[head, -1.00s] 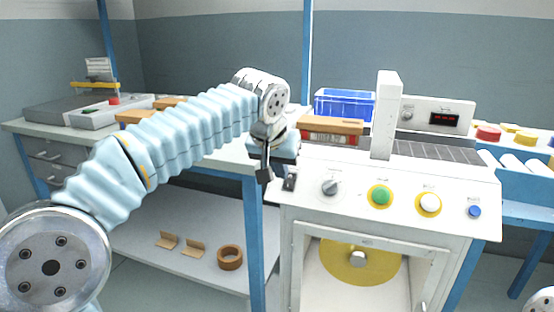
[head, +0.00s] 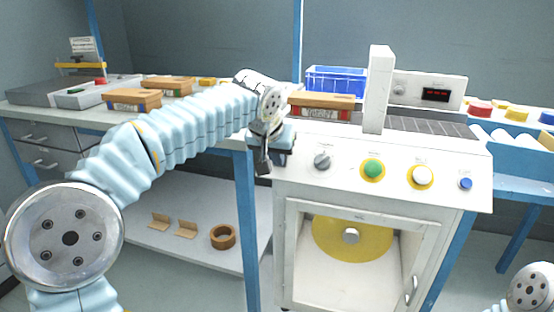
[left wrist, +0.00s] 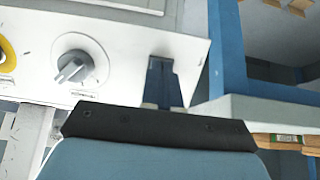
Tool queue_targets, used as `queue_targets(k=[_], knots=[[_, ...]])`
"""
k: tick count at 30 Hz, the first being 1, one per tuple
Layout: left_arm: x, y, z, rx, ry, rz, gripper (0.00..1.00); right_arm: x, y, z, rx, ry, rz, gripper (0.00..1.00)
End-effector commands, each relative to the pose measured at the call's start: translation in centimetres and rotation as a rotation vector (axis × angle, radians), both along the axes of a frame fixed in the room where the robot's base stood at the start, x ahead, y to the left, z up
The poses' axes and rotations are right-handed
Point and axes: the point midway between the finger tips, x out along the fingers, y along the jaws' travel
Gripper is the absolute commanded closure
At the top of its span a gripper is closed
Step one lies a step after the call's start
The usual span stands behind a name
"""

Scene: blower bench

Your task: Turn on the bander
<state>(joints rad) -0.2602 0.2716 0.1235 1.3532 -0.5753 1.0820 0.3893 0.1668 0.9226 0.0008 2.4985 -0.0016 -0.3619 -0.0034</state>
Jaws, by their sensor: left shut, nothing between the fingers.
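The bander appears to be the white machine (head: 375,214) with a sloped control panel. Its panel has a grey rotary knob (head: 322,160), a green button (head: 373,169), a white button (head: 421,176) in a yellow ring and a blue button (head: 465,184). My left gripper (head: 263,165) is shut and empty at the panel's left end, left of the knob. In the left wrist view its dark fingers (left wrist: 162,78) lie over the panel's edge beside the knob (left wrist: 80,65); contact cannot be told. They hide the panel behind them. My right gripper is out of view.
A blue crate (head: 336,81) and a cardboard box (head: 322,104) stand behind the panel. The bench (head: 190,128) at left carries more boxes. A tape roll (head: 223,236) lies on the lower shelf. A white post (head: 379,90) rises behind the panel.

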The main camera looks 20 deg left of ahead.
Motion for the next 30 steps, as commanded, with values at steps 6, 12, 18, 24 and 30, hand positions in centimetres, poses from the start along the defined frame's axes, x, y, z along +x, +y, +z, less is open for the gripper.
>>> queue_targets(k=[6,12,18,24,30], knots=[[0.2,0.0,-2.2,-0.002,-0.137,0.0,1.0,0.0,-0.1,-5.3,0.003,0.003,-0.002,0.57],[0.3,0.1,-1.4,-0.002,-0.153,0.001,1.0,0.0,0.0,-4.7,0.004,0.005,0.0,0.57],[0.3,0.1,-1.1,-0.001,-0.151,0.002,1.0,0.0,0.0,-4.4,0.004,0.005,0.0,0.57],[0.4,0.1,0.0,-0.001,-0.154,0.002,1.0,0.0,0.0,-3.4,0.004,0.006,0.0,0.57],[0.3,0.1,0.4,-0.002,-0.156,0.001,1.0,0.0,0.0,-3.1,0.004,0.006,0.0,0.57]])
